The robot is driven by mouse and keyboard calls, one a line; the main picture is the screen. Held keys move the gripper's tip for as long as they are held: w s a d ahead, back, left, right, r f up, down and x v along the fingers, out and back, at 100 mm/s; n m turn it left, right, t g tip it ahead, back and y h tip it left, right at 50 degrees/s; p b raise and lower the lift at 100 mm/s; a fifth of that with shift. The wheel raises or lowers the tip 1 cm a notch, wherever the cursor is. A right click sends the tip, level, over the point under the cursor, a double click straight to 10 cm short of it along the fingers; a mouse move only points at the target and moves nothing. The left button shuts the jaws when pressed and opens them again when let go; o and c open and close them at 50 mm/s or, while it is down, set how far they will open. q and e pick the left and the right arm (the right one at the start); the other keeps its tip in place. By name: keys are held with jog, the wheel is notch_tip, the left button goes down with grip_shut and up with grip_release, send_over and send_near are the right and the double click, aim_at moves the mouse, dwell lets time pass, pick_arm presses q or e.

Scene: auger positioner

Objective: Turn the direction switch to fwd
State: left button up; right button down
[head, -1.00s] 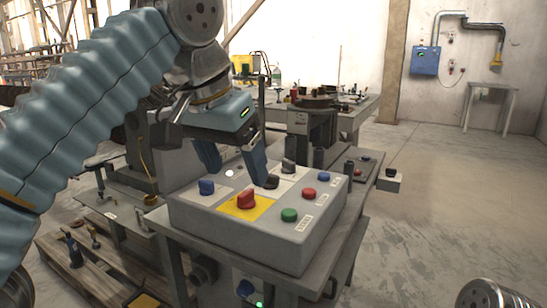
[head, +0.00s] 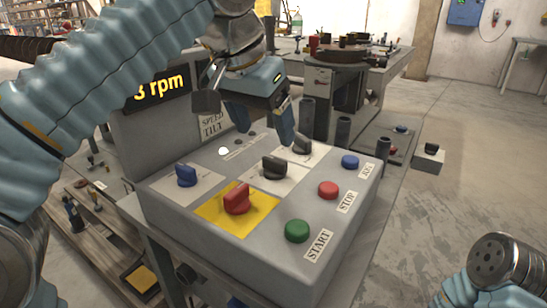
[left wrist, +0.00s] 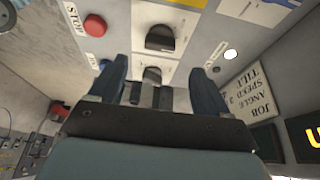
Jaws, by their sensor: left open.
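The grey control box has two black rotary knobs on pale plates: a nearer one (head: 274,167) and a farther one (head: 302,143). I cannot read which is the direction switch. My left gripper (head: 264,137) is open and empty, just above the back of the panel by the farther knob. In the left wrist view, the farther knob (left wrist: 152,75) shows between the spread fingers (left wrist: 160,68). The nearer knob (left wrist: 160,38) lies beyond the fingertips. Contact cannot be told. My right gripper is not in view.
The box also carries a red knob (head: 237,199) on a yellow plate, a blue knob (head: 186,175), and green START (head: 297,231), red STOP (head: 329,190) and blue (head: 350,161) buttons. A display (head: 158,88) reading "3 rpm" stands behind left.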

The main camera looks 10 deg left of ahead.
aim_at(274, 159)
pick_arm(q)
jog(key=b+x, duration=0.1)
jog(key=x, duration=0.6)
jog(key=shift+f, duration=0.25)
